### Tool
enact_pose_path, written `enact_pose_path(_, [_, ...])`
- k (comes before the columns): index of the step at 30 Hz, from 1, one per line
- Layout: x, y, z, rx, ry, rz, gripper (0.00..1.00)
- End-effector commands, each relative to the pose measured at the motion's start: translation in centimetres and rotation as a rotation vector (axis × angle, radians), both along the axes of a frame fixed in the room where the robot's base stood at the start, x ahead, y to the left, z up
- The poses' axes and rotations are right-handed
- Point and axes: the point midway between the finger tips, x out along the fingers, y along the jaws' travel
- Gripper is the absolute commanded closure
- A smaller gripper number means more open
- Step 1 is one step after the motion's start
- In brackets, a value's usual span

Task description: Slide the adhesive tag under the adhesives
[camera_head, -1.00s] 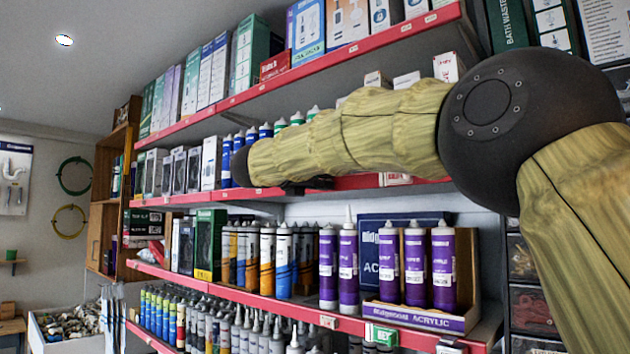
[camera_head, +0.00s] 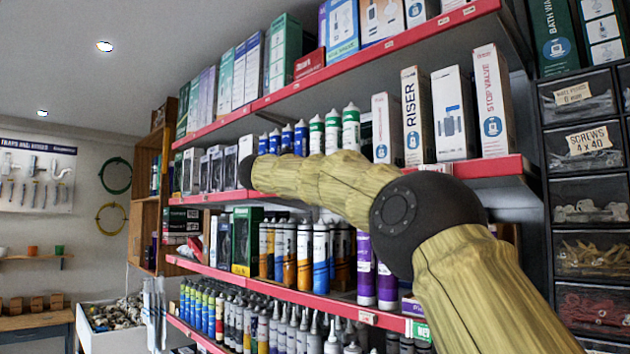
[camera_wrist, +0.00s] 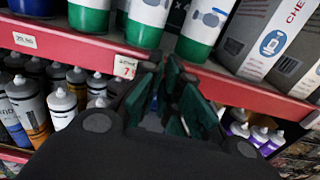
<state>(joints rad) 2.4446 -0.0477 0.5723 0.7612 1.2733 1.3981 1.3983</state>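In the wrist view, my gripper (camera_wrist: 165,75) has dark fingers with green pads, with a narrow gap between them and nothing seen held. It points at the red shelf edge. A small white tag with red print (camera_wrist: 126,66) is on that edge, just left of the fingertips; whether they touch cannot be told. Another price tag (camera_wrist: 25,40) is farther left. Green-banded white tubes (camera_wrist: 148,22) stand above the edge. In the head view, similar tubes (camera_head: 351,128) and purple tubes (camera_head: 387,283) stand on the shelves. Which are the adhesives is unclear. My arm hides the gripper there.
A carton (camera_wrist: 265,35) stands right of the green-banded tubes. Capped tubes (camera_wrist: 62,105) fill the shelf below. In the head view, small-parts drawers (camera_head: 583,150) stand right of the shelves, and a wooden cabinet (camera_head: 147,200) stands left.

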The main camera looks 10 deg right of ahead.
Motion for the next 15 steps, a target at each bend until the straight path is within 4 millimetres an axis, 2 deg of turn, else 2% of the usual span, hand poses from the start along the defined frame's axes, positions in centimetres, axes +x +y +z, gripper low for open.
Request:
enact_pose_path(10, [0.08,-0.1,-0.02,0.001,0.001,-0.001,1.0])
enact_pose_path(12, [0.08,-0.08,-0.01,0.001,0.0,-0.001,0.84])
enact_pose_path(14, [0.08,-0.05,-0.01,0.001,0.0,-0.001,0.73])
enact_pose_path(15, [0.09,-0.02,-0.01,0.001,0.001,0.0,0.73])
